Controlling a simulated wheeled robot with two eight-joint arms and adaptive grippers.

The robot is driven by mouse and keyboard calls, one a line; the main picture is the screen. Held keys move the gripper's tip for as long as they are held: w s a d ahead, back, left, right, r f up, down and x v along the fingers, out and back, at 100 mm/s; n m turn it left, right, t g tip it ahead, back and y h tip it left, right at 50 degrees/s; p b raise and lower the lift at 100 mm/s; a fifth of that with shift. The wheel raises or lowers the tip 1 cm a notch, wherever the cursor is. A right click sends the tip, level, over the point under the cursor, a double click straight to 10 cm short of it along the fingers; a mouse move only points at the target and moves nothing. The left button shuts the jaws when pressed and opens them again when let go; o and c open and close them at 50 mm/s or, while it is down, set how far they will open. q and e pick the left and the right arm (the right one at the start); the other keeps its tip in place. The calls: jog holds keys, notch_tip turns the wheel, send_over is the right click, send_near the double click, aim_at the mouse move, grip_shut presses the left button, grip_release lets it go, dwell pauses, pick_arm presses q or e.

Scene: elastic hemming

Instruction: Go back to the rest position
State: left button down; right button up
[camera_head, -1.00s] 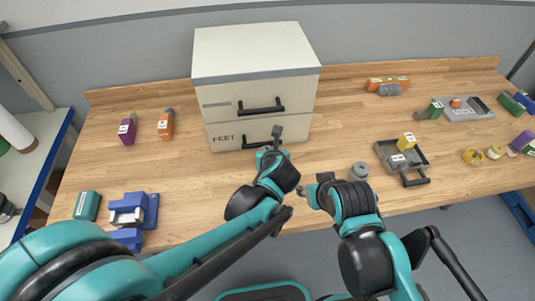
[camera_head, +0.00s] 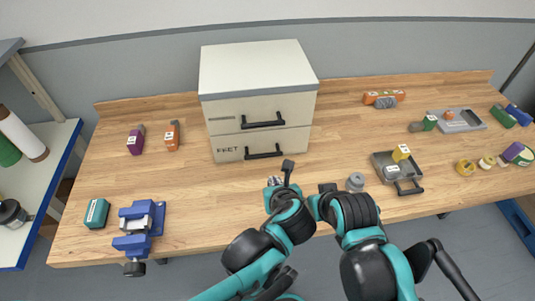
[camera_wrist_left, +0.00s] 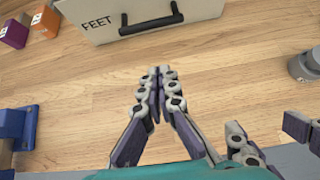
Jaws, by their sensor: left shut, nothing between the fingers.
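My left gripper (camera_head: 274,183) is in front of the white drawer cabinet (camera_head: 258,60), over the front part of the table. In the left wrist view my left gripper (camera_wrist_left: 158,75) has its fingertips together, with nothing between them. The lower drawer marked FEET (camera_head: 230,149) is shut, and its black handle (camera_head: 263,153) is clear of the gripper. My right arm's end is close beside the left one, left of the grey round part (camera_head: 355,181). Its fingers are largely hidden in the head view; similar finger parts (camera_wrist_left: 245,150) show at the right of the left wrist view.
A blue clamp (camera_head: 137,222) and a teal block (camera_head: 96,213) lie at the front left. Purple (camera_head: 135,141) and orange (camera_head: 172,137) blocks lie behind them. The table's middle left is free.

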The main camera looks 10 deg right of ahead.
pick_arm(q)
jog(key=s+a+n+g, duration=0.1)
jog(key=s+a+n, duration=0.2)
jog(key=a+n, duration=1)
jog(key=s+a+n+g, duration=0.2)
jog(key=s+a+n, duration=0.2)
jog(key=a+n, duration=0.9)
jog(key=n, duration=0.9)
jog(key=shift+a+r+n, duration=0.2)
jog(key=shift+r+n, duration=0.2)
jog(key=shift+s, duration=0.1)
